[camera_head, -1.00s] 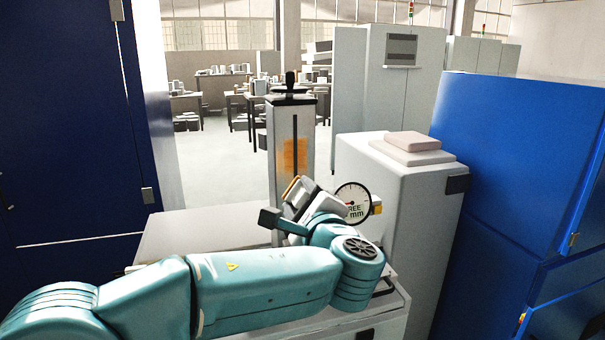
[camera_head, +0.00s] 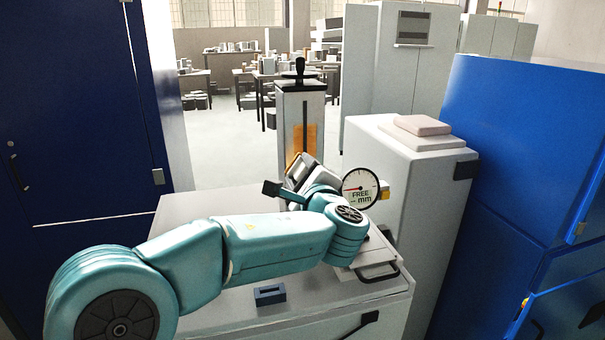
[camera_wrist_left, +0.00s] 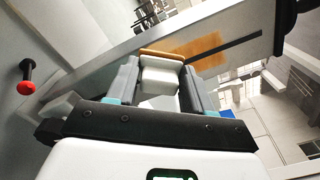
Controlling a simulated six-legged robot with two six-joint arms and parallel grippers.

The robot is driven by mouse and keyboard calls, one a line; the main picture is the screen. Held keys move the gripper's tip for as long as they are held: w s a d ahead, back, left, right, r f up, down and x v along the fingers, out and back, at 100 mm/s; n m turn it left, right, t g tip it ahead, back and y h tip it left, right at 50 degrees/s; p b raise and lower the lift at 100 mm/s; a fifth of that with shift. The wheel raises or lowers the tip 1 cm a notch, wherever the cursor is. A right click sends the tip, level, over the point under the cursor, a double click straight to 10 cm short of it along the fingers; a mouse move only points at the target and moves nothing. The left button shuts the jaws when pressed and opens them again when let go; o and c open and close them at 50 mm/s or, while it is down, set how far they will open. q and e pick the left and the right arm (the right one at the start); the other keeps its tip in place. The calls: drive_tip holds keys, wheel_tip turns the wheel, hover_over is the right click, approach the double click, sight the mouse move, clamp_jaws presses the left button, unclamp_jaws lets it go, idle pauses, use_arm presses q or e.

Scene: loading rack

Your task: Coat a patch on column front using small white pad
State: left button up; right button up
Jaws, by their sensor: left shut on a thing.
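The column (camera_head: 287,115) is a pale upright post with a dark vertical slot and a black knob on top. An orange patch (camera_head: 308,138) covers part of its front, across the slot; it also shows in the left wrist view (camera_wrist_left: 208,52). My left gripper (camera_head: 297,170) is at the patch's lower left and hides its lower part. In the left wrist view my left gripper (camera_wrist_left: 160,88) is shut on the small white pad (camera_wrist_left: 160,78), which has an orange-brown front edge. I cannot tell whether the pad touches the column. My right gripper is out of view.
A round dial (camera_head: 360,190) reading "FREE -- mm" is beside my left wrist. A grey bench (camera_head: 190,215) lies below my arm, with a small dark blue block (camera_head: 270,295) on it. A white cabinet (camera_head: 415,200) and a blue cabinet (camera_head: 520,150) stand at the right.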

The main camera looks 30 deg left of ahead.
use_arm(q)
drive_tip(key=shift+x, duration=1)
idle(0.3)
drive_tip(key=shift+d, duration=0.1)
drive_tip(key=shift+b, duration=1.25)
